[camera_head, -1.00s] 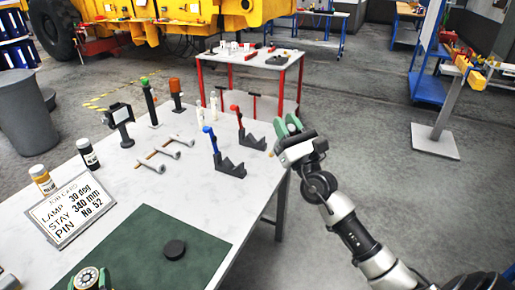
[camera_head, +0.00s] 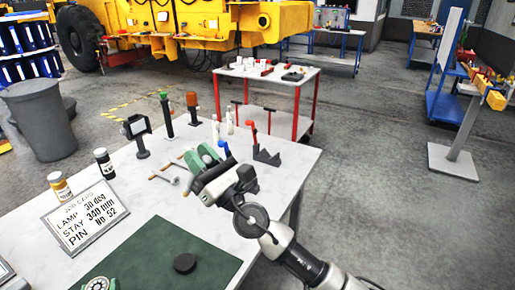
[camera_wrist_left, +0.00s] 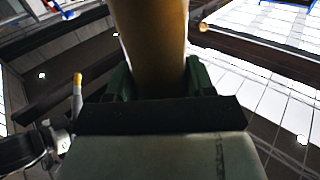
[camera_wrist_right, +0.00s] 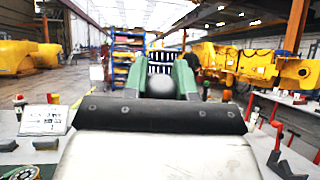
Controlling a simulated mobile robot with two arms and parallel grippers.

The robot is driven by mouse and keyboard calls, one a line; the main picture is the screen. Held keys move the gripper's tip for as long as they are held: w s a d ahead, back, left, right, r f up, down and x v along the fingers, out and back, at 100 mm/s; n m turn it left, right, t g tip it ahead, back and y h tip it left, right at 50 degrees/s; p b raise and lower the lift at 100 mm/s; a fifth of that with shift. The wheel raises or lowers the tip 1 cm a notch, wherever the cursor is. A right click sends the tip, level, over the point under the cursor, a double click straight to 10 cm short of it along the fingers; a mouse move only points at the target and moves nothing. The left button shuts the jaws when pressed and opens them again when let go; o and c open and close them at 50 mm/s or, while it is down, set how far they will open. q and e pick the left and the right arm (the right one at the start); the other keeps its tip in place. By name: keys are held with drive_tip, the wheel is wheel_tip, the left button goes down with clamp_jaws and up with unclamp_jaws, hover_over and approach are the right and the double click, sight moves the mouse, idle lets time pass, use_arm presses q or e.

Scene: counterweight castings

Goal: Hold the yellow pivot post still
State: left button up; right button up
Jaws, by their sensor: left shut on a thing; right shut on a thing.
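The yellow pivot post (camera_wrist_left: 155,45) shows in the left wrist view as a thick yellow-brown cylinder between the green fingers. My left gripper (camera_wrist_left: 157,85) is shut on it. In the head view only a little of my left gripper (camera_head: 98,284) shows at the bottom edge, and I cannot make out the post there. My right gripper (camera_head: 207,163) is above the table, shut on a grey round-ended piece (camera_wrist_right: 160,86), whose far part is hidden. A pale rod with an orange tip (camera_wrist_left: 77,95) shows at left in the left wrist view.
A job card (camera_head: 85,215) stands on the white table beside two small bottles. A black puck (camera_head: 185,263) lies on the green mat (camera_head: 150,250). Lamps, loose rods and a red-topped lever bracket (camera_head: 265,155) stand or lie farther back, partly behind my right gripper.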

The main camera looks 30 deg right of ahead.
drive_tip(key=s+a+r+n+g+y, duration=0.25)
drive_tip(key=s+a+y, duration=0.2)
drive_tip(key=a, duration=0.65)
drive_tip(key=s+a+r+n+g+y, duration=0.2)
drive_tip(key=s+a+g+y, duration=0.25)
drive_tip(key=a, duration=0.75)
drive_tip(key=shift+s+f, duration=0.15)
drive_tip(key=shift+f, duration=2.3)
drive_tip(key=shift+r, duration=0.25)
